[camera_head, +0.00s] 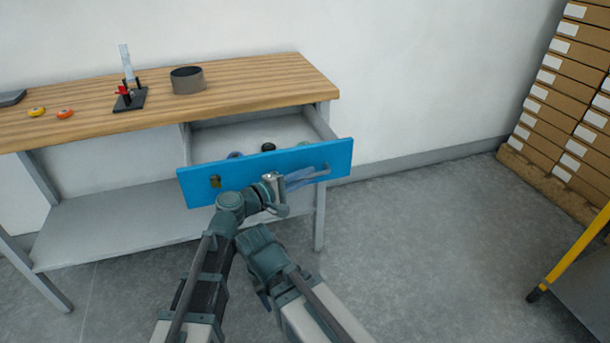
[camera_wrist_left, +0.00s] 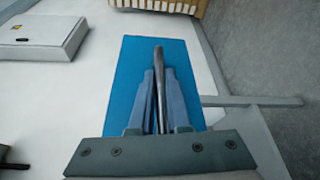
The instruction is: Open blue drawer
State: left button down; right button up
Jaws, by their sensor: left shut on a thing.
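The blue drawer (camera_head: 325,152) is pulled out from under the wooden-topped workbench, so its grey inside shows. Its blue front also fills the middle of the left wrist view (camera_wrist_left: 128,75). My left gripper (camera_head: 308,178) is at the right half of the drawer front. In the left wrist view, its fingers (camera_wrist_left: 160,78) are shut around the dark metal bar handle (camera_wrist_left: 158,58). In the head view the fingers and wrist hide much of the handle. I cannot make out my right gripper in either view.
Several small round things, one of them dark (camera_head: 268,147), lie in the drawer. On the worktop (camera_head: 265,80) stand a dark round container (camera_head: 188,80), a small red-and-black device (camera_head: 128,97) and tape-like rolls (camera_head: 65,114). Stacked cardboard boxes (camera_head: 560,110) stand right. Floor between is clear.

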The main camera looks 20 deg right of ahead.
pick_arm(q)
jog(key=c, duration=0.9)
grip_release()
jog(key=shift+a, duration=0.1)
